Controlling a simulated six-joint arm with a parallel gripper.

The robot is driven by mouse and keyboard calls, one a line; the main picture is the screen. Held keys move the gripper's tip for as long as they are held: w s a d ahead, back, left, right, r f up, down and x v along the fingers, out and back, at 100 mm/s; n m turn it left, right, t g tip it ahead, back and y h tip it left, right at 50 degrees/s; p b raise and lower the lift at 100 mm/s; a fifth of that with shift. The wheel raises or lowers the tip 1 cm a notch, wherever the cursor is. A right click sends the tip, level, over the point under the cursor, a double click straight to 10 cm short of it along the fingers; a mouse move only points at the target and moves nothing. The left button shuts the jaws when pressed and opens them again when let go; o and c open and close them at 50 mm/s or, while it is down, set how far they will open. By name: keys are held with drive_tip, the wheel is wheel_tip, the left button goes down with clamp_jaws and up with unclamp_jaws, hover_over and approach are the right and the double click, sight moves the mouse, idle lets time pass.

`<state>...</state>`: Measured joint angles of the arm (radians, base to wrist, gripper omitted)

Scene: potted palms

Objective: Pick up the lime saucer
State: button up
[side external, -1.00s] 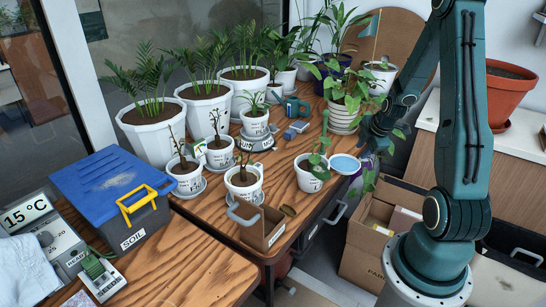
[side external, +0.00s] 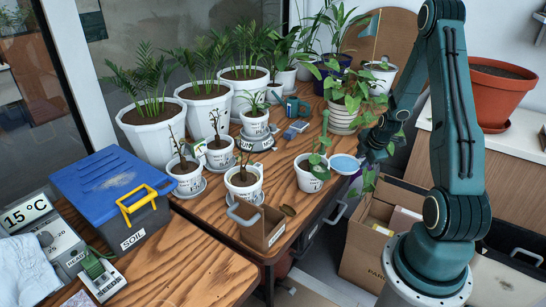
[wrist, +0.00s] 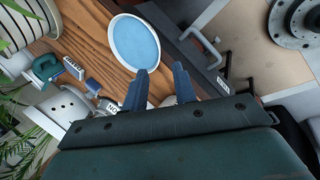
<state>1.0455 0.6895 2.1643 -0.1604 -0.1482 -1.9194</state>
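I see no saucer that is plainly lime in colour. A round, pale blue dish with a white rim (side external: 345,164) shows at the right edge of the wooden table; it also shows in the wrist view (wrist: 136,42), just beyond my fingertips. My gripper (wrist: 160,74) is open, its two blue-grey fingers apart with nothing visible between them. In the side view my gripper (side external: 371,150) is close to the dish's right side, partly lost against leaves and dark parts. I cannot tell whether it touches the dish.
A small potted plant (side external: 311,176) stands left of the dish, and a large leafy pot (side external: 342,121) stands behind it. A cardboard box (side external: 352,262) is below on the right. Several palms crowd the back.

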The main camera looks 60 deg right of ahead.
sight(350, 172)
drive_tip(key=shift+x, duration=1.95)
drive_tip(key=shift+f, duration=0.1)
drive_tip(key=shift+w+x, duration=0.2)
drive_tip(key=shift+x, duration=2.3)
clamp_jaws()
